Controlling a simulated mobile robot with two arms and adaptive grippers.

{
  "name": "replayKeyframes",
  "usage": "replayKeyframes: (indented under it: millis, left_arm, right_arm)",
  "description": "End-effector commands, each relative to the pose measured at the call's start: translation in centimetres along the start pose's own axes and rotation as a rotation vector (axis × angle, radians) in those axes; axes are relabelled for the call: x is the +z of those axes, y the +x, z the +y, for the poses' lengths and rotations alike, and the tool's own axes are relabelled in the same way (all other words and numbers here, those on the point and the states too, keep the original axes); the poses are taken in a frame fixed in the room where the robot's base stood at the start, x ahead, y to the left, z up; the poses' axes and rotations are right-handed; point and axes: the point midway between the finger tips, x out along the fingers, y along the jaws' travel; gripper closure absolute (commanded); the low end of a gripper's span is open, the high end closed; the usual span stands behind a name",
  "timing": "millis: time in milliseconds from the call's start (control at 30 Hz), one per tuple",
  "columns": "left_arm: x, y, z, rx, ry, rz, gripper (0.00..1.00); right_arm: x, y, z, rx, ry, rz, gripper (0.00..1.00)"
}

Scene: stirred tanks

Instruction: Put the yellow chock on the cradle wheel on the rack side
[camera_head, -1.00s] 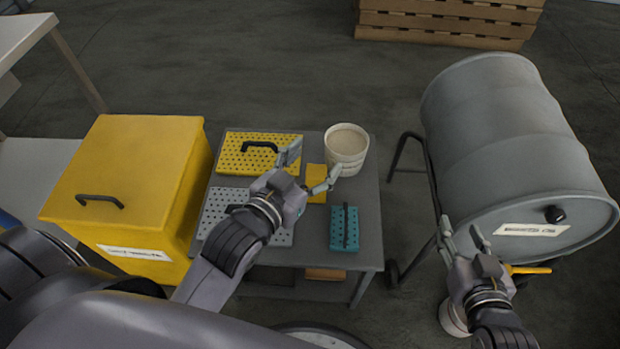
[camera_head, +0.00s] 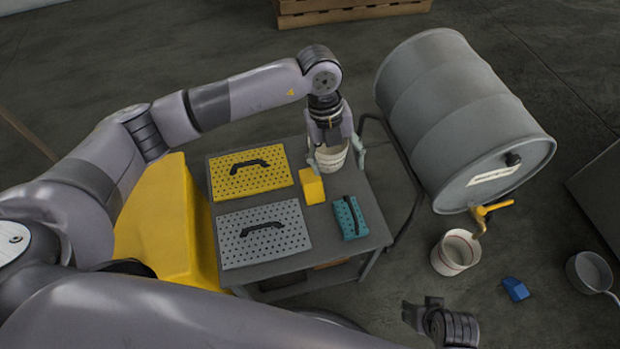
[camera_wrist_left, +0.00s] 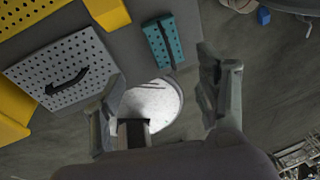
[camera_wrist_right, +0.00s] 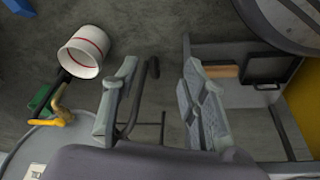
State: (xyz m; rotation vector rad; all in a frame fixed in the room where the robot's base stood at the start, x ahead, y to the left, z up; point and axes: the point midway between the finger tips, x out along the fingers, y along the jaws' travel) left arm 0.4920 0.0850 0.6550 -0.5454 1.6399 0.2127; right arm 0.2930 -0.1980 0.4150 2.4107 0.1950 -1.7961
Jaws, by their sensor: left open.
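The yellow chock (camera_head: 312,187), a small block, sits on the grey table between the perforated plates and the teal block. It also shows at the top of the left wrist view (camera_wrist_left: 107,13). My left gripper (camera_head: 336,162) is open at the table's back right, its fingers either side of a white bucket (camera_wrist_left: 152,103), beyond the chock. I cannot tell whether they touch the bucket. My right gripper (camera_wrist_right: 158,100) is open and empty, low in front of the table.
The grey drum (camera_head: 460,115) has a yellow tap (camera_head: 490,211) above a red-striped bucket (camera_head: 455,252). A blue block (camera_head: 515,289) and a pan (camera_head: 590,272) are on the floor. Yellow (camera_head: 225,184) and grey (camera_head: 235,245) plates and a teal block (camera_head: 350,218) fill the table.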

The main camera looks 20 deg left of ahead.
Motion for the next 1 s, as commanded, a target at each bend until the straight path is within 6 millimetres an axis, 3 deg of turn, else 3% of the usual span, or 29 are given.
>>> replayKeyframes:
  millis: [33, 100, 233, 700, 1000]
  left_arm:
    - [2.1, -1.2, 1.4, 0.066, -0.042, -0.067, 0.33]
    - [3.8, -2.1, 2.8, 0.128, -0.087, -0.126, 0.33]
    - [5.0, -1.9, 3.9, 0.170, -0.120, -0.165, 0.33]
    - [6.3, 7.5, 5.5, 0.167, -0.116, -0.161, 0.33]
    - [6.9, 9.7, 6.0, 0.167, -0.116, -0.163, 0.33]
  right_arm:
    - [0.5, -0.1, 0.1, 0.001, 0.001, -0.020, 0.60]
    - [1.1, 0.1, 0.1, 0.002, 0.002, -0.039, 0.60]
    - [1.2, 0.1, 0.1, 0.002, 0.002, -0.048, 0.60]
    - [-0.7, -4.9, 0.4, 0.007, 0.006, -0.017, 0.60]
    - [-1.0, -6.8, 0.5, 0.009, 0.008, -0.010, 0.60]
